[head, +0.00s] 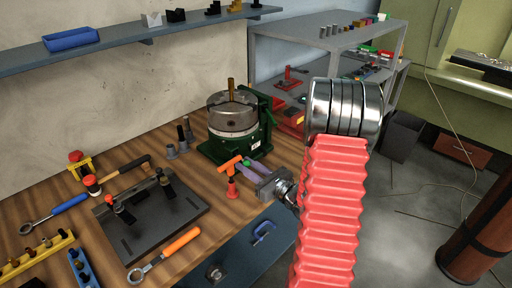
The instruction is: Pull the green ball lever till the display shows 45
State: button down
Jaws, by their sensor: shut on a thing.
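A green machine with a round metal chuck (233,112) stands at the back of the wooden bench, with a brass-coloured pin upright in it. A small green ball (246,163), which looks like the lever's knob, shows in front of the machine's base. My gripper (248,167) reaches in from the right and is shut on the green ball lever at its fingertips. The lever's shaft is mostly hidden. A small pale patch (256,145) on the machine's front may be the display; no number can be read.
A dark fixture plate (150,218), a hammer (130,168) and wrenches lie left on the bench. A grey shelf unit (330,40) stands behind. My red-sleeved arm hides the centre right.

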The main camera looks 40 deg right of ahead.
jog(key=shift+w+a, duration=0.1)
jog(key=shift+a, duration=0.8)
jog(key=shift+d+f, duration=0.1)
jog(key=c, duration=1.4)
grip_release()
jog(key=shift+d, duration=0.15)
jog(key=shift+d, duration=0.1)
jog(key=shift+s+d, duration=0.15)
jog(key=shift+s, duration=1)
jog(key=shift+s+d, duration=0.2)
jog(key=shift+s, duration=1)
jog(key=shift+s+d, duration=0.15)
jog(key=shift+s, duration=1)
